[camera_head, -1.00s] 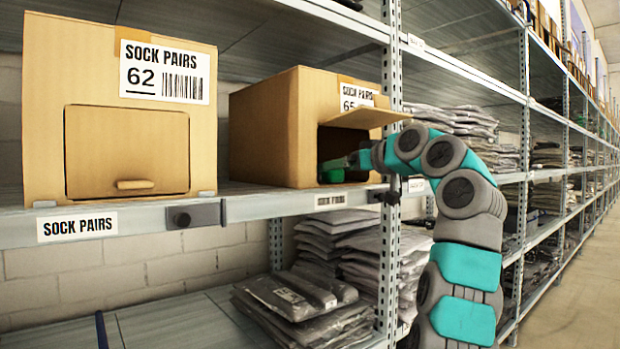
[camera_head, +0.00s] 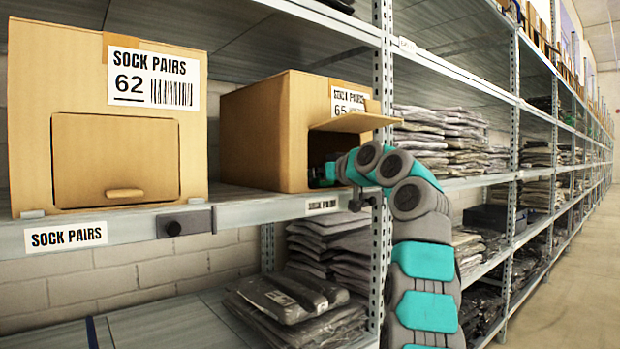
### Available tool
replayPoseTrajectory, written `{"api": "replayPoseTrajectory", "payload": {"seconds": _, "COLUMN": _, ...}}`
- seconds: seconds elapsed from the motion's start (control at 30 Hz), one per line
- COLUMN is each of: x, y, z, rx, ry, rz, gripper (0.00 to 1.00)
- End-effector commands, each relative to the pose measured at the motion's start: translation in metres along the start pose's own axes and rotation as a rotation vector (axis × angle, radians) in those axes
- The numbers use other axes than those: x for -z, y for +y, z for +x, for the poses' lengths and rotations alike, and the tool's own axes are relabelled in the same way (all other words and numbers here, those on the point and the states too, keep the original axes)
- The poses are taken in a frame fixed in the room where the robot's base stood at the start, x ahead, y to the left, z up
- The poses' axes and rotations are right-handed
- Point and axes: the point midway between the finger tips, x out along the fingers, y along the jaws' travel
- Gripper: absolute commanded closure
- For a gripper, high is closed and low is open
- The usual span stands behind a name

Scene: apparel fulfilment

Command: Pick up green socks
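The open cardboard box labelled SOCK PAIRS 65 (camera_head: 262,135) stands on the shelf, its front flap (camera_head: 356,122) raised. My teal and grey arm bends in from the right, and my gripper (camera_head: 322,175) is at the dark opening under the flap. The fingers are too small and shaded to show whether they are open or shut, or hold anything. I cannot make out green socks; the box's inside is mostly dark and partly hidden by my arm.
A closed box labelled SOCK PAIRS 62 (camera_head: 30,120) stands to the left on the same shelf (camera_head: 140,225). A metal upright (camera_head: 382,60) is close behind my arm. Grey bagged garments (camera_head: 290,298) fill part of the lower shelf. The aisle floor (camera_head: 560,290) at the right is clear.

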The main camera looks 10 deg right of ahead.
Motion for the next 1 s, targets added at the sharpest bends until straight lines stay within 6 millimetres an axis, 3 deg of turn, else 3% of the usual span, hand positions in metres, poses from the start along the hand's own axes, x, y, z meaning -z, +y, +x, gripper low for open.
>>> {"api": "replayPoseTrajectory", "payload": {"seconds": 0.07, "x": -0.0001, "y": -0.0002, "z": 0.0001, "rx": 0.000, "ry": 0.000, "rz": 0.000, "gripper": 0.11}}
{"api": "replayPoseTrajectory", "payload": {"seconds": 0.7, "x": -0.0003, "y": -0.0002, "z": 0.0002, "rx": 0.000, "ry": -0.001, "rz": 0.001, "gripper": 0.83}}
{"api": "replayPoseTrajectory", "payload": {"seconds": 1.0, "x": 0.0005, "y": -0.0002, "z": 0.0001, "rx": 0.001, "ry": -0.001, "rz": 0.001, "gripper": 0.85}}
